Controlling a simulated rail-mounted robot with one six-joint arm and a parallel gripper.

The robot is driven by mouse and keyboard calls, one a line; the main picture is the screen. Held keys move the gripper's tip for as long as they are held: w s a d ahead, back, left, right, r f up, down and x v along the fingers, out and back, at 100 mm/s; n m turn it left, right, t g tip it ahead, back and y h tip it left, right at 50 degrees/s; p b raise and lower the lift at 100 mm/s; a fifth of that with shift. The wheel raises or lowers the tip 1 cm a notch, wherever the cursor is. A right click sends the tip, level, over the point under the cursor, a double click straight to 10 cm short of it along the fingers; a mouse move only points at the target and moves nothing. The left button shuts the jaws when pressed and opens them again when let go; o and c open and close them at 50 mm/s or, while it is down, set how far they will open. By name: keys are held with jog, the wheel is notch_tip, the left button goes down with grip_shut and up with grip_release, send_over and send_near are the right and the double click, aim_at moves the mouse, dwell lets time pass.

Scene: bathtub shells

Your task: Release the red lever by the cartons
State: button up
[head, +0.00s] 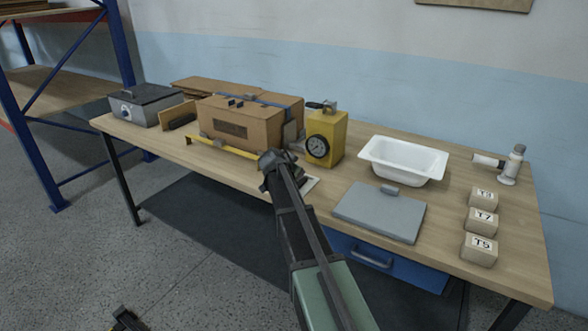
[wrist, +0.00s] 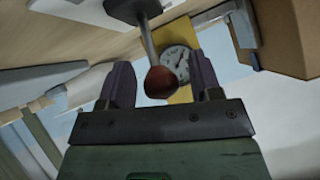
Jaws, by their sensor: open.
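The red lever shows in the wrist view as a dark red ball knob (wrist: 160,82) on a grey metal rod, which runs up to a dark base (wrist: 131,9). My gripper (wrist: 160,85) is open, with one finger on each side of the knob in the picture and a gap on both sides. I cannot tell how deep the knob sits between the fingers. In the head view my gripper (head: 273,161) is at the table's front edge, before the cartons (head: 240,124), and it hides the lever's knob.
A yellow box with a dial gauge (head: 326,136) stands just right of the cartons. A yellow bar (head: 222,147) lies along their front. A white tub (head: 403,160), a grey plate (head: 380,211) and labelled blocks (head: 481,222) are to the right on the wooden table (head: 452,238).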

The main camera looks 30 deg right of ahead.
jog(key=p+v, duration=0.5)
jog(key=v, duration=0.4)
jog(key=shift+s+a+r, duration=0.1)
jog(key=shift+a, duration=0.05)
jog(key=s+a+f+n+g+y, duration=0.3)
jog(key=s+a+n, duration=0.4)
jog(key=s+a, duration=0.3)
jog(key=s+a+f+n+g+y, duration=0.3)
jog(key=s+a+n+y, duration=0.2)
jog(key=s+a, duration=0.6)
jog(key=s+n, duration=0.2)
jog(key=s, duration=0.4)
jog(key=shift+a+f+n, duration=0.3)
jog(key=shift+f, duration=0.05)
